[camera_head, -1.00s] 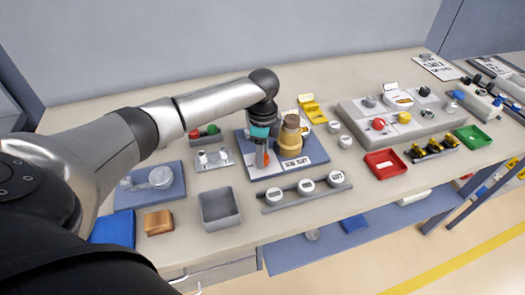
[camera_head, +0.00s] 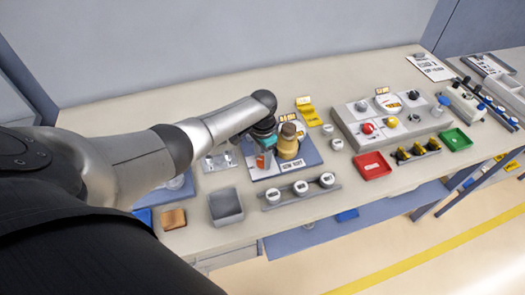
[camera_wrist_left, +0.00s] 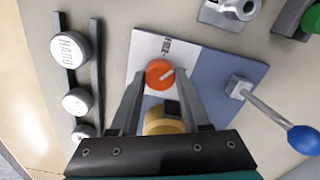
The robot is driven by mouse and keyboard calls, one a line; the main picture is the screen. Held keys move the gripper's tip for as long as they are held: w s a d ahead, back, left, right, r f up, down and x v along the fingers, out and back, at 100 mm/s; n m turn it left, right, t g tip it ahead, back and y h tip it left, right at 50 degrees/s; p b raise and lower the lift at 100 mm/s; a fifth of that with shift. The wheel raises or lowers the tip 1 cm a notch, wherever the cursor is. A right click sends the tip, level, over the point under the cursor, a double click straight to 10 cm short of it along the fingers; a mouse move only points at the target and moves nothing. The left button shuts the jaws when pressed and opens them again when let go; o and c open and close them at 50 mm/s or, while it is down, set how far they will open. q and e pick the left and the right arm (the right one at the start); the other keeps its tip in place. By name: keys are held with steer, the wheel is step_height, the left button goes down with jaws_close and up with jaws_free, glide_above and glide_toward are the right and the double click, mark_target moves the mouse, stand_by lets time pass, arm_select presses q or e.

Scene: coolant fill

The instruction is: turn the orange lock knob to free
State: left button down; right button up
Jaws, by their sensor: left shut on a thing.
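The orange lock knob (camera_wrist_left: 159,74) sits on the white part of a blue-and-white base plate (camera_wrist_left: 215,75). A white pointer line shows on its top, angled to the right in the left wrist view. A small printed label (camera_wrist_left: 166,47) is beside it, too small to read. My left gripper (camera_wrist_left: 159,78) has its fingers on either side of the knob and is shut on it. In the head view my left gripper (camera_head: 262,160) reaches down to the plate, and the knob is mostly hidden there. My right gripper is not in view.
On the plate, a tan cylinder (camera_head: 288,141) stands close beside my gripper. A lever with a blue ball (camera_wrist_left: 304,139) rises from the plate. A rail with white round caps (camera_head: 300,188) and a grey bin (camera_head: 226,206) lie in front. A red tray (camera_head: 372,165) is farther right.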

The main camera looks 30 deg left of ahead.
arm_select(q)
steer(key=n+p, duration=0.2)
steer(key=n, duration=0.1)
steer(key=shift+r+n, duration=0.1)
steer(key=shift+n, duration=0.3)
steer(key=shift+n+p, duration=0.65)
steer(key=shift+n, duration=1.15)
steer(key=shift+c, duration=1.9)
jaws_free()
